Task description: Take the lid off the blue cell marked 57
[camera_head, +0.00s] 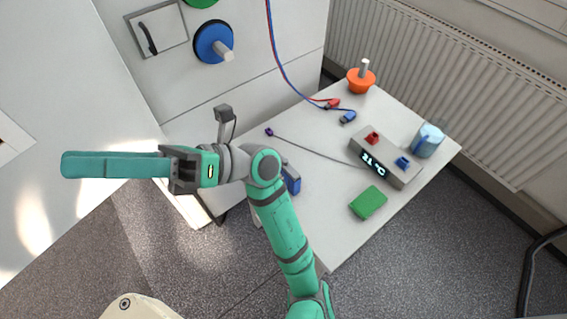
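A blue block (292,181), which looks like the blue cell, is on the left part of the white table. My arm's elbow hides much of it. No 57 can be read and its lid cannot be made out. My gripper (115,165) is raised at the left, well away from the block, with its long teal end pointing left. Its fingers appear edge-on, so the gap between them cannot be judged. No separate held thing can be made out.
Red and blue leads (277,55) hang behind. A thin cable (315,149) crosses the table.

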